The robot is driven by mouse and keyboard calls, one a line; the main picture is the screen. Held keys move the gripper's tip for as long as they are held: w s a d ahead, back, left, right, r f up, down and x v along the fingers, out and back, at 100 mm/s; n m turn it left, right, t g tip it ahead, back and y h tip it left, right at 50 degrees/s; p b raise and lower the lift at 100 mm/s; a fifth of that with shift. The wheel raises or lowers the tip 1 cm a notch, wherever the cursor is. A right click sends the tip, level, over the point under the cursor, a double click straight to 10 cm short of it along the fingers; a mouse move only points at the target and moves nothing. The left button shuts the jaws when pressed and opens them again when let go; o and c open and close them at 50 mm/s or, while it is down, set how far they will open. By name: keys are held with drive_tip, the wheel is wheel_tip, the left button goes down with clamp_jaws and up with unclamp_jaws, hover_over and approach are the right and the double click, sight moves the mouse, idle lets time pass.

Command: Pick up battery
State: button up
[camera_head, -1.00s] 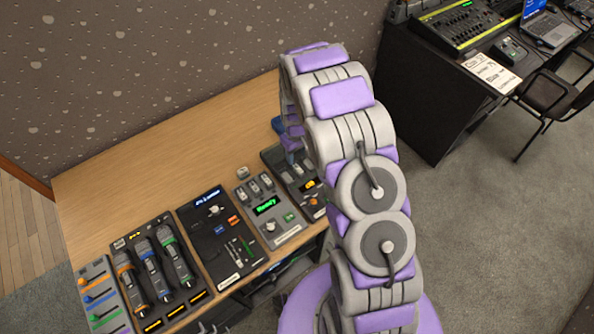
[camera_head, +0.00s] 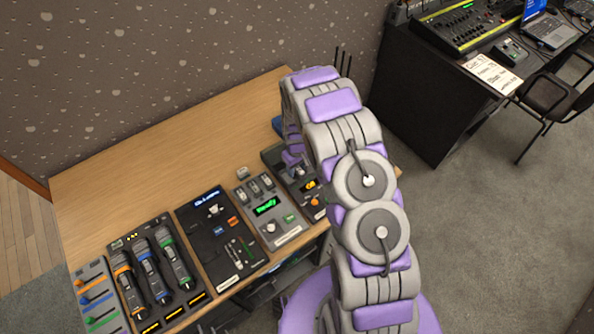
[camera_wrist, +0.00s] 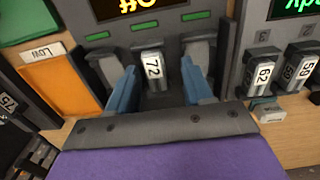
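A grey battery labelled 72 (camera_wrist: 152,70) stands upright in the middle slot of a dark charger (camera_wrist: 222,50), under an amber display. My gripper (camera_wrist: 157,66) is open, with one blue finger on each side of this battery in the wrist view. Gaps show between the fingers and the battery, so they do not grip it. In the head view the arm hides most of the gripper, and part of the charger (camera_head: 291,178) shows beside it.
A second charger (camera_head: 270,212) with a green display stands to its left, holding several batteries; two are labelled 62 (camera_wrist: 261,75) and 59 (camera_wrist: 292,72). Microphones (camera_head: 150,270) sit in a dock further left. An orange tray marked LOW (camera_wrist: 60,88) adjoins the charger. The table's back (camera_head: 160,150) is clear.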

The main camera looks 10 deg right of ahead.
sight(299, 170)
drive_tip(key=shift+d, duration=0.45)
drive_tip(key=c, duration=0.6)
drive_tip(key=shift+a, duration=0.15)
clamp_jaws()
drive_tip(key=shift+a, duration=0.15)
drive_tip(key=shift+r, duration=0.15)
drive_tip(key=shift+r, duration=0.25)
drive_tip(key=r+p, duration=0.1)
drive_tip(key=r, duration=0.2)
drive_tip(key=shift+s, duration=0.2)
drive_tip(key=s, duration=0.5)
drive_tip(key=s+d+r+p, duration=0.1)
drive_tip(key=s, duration=0.4)
drive_tip(key=s+d, duration=0.1)
drive_tip(key=s, duration=0.4)
drive_tip(key=shift+s+d+r, duration=0.1)
drive_tip(key=shift+d+r, duration=0.05)
drive_tip(key=shift+s+r+p, duration=0.1)
drive_tip(key=shift+r+p, duration=0.7)
drive_tip(key=shift+r, duration=1.2)
